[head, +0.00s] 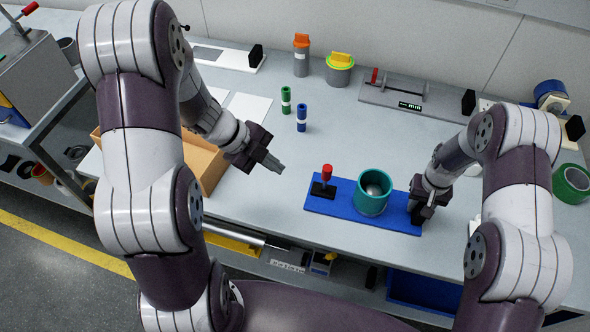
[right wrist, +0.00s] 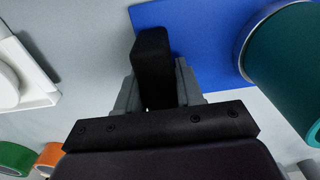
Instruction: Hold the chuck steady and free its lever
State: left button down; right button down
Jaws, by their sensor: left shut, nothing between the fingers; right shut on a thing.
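The chuck is a teal round cup (head: 372,195) on a flat blue plate (head: 335,212); something pale sits inside the cup. A lever with a red knob (head: 327,172) stands upright on a black foot at the plate's left end. My right gripper (head: 420,211) is shut on a black block (right wrist: 152,62) at the plate's right end, seen between the grey fingers in the right wrist view. The teal cup's side also shows there (right wrist: 288,70). My left gripper (head: 273,164) is shut and empty, above the table to the left of the lever and apart from it.
A green cylinder (head: 286,100) and a blue cylinder (head: 301,118) stand behind my left gripper. A cardboard box (head: 205,160) lies under my left arm. A grey gauge stand (head: 440,108) is at the back; green tape (head: 571,184) lies far right. The table before the lever is clear.

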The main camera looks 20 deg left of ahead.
pick_arm(q)
send_near(326, 179)
jog(key=s+f, duration=0.3)
jog(key=f, duration=0.1)
jog(key=w+d, duration=0.2)
jog(key=w, duration=0.1)
jog(key=shift+w+d+f, duration=0.3)
jog(key=shift+d+f, duration=0.05)
jog(key=shift+f, duration=0.05)
